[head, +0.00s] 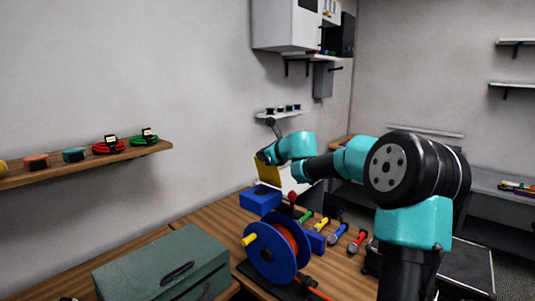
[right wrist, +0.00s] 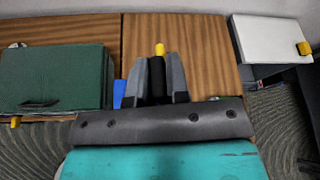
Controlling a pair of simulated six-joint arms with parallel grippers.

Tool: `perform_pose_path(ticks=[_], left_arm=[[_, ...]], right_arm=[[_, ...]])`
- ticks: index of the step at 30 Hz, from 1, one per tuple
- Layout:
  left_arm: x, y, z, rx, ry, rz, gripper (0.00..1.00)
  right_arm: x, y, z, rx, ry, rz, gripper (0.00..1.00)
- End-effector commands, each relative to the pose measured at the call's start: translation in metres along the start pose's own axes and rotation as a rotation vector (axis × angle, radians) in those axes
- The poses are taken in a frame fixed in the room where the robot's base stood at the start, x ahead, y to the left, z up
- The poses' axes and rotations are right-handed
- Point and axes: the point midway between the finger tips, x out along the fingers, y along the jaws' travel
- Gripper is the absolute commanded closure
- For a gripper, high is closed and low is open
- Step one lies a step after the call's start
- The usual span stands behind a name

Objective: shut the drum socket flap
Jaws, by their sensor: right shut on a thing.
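The cable drum (head: 263,257) stands on the workbench in the head view, with blue discs, orange cable and a yellow crank knob (head: 249,240). I cannot make out its socket flap. My right arm reaches left above and behind the drum; its fingers are hard to tell there. In the right wrist view my right gripper (right wrist: 157,62) is shut on a black piece (right wrist: 157,82) with a yellow tip (right wrist: 160,49) beyond it. I cannot tell whether that piece belongs to the drum. A bit of blue (right wrist: 118,92) shows beside the left finger. My left gripper is not in view.
A green case (head: 165,262) sits left of the drum, and a blue box (head: 259,201) behind it. Several coloured connectors (head: 338,233) lie to its right. A wall shelf (head: 90,163) with coiled cables is at left.

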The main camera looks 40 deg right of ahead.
Motion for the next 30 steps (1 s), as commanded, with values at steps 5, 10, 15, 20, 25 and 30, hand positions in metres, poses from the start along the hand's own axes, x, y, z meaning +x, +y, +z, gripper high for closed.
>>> perform_pose_path(ticks=[5,10,15,20,25,30], left_arm=[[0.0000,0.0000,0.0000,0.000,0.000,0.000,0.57],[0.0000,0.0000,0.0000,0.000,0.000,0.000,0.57],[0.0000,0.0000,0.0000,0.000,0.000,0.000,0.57],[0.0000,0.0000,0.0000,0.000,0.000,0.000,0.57],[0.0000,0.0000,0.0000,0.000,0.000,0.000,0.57],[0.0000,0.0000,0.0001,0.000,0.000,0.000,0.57]], right_arm=[[0.0011,0.0089,-0.0017,0.008,0.001,0.006,1.00],[0.0014,0.0114,-0.0021,0.009,0.001,0.007,1.00],[0.0017,0.0119,-0.0025,0.010,0.002,0.007,1.00],[0.0018,0.0120,-0.0027,0.010,0.002,0.008,1.00],[0.0016,0.0116,-0.0023,0.009,0.001,0.007,0.68],[0.0012,0.0109,-0.0017,0.007,0.001,0.005,0.60]])
